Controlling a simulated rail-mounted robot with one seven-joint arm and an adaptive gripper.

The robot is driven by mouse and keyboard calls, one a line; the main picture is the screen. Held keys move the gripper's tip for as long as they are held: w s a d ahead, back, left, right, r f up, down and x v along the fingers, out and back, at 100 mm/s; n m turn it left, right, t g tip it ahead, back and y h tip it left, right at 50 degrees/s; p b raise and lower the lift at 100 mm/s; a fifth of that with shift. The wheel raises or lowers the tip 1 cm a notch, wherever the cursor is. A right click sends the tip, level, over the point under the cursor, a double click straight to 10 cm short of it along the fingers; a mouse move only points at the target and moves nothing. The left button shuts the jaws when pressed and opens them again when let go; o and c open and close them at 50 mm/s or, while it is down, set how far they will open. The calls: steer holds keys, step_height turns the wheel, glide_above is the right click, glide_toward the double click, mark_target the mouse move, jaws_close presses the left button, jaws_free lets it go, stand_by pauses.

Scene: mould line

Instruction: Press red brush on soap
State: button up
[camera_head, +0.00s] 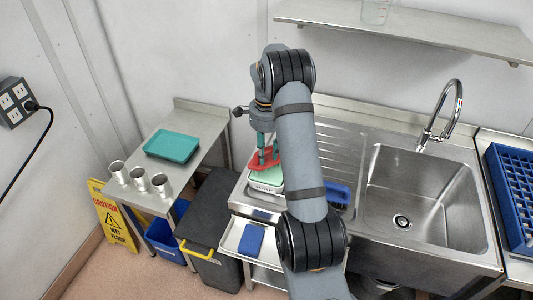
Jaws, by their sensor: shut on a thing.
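A red brush (262,162) is upright at the left part of the steel sink counter. My gripper (262,140) is above it and shut on it; my arm hides part of both. Under the brush is a pale green soap block (266,176) in a white dish (265,189). The brush appears to be at or just above the soap; I cannot tell whether they touch.
A blue brush (338,193) lies right of my arm, near the sink basin (424,205). A side table at left holds a teal tray (172,146) and metal cups (139,179). A blue cloth (251,239) lies on a lower shelf. A faucet (440,115) stands behind the basin.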

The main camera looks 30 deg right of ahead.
steer(key=shift+r+p, duration=1.55)
steer(key=shift+r, duration=0.95)
steer(key=shift+n, duration=0.3)
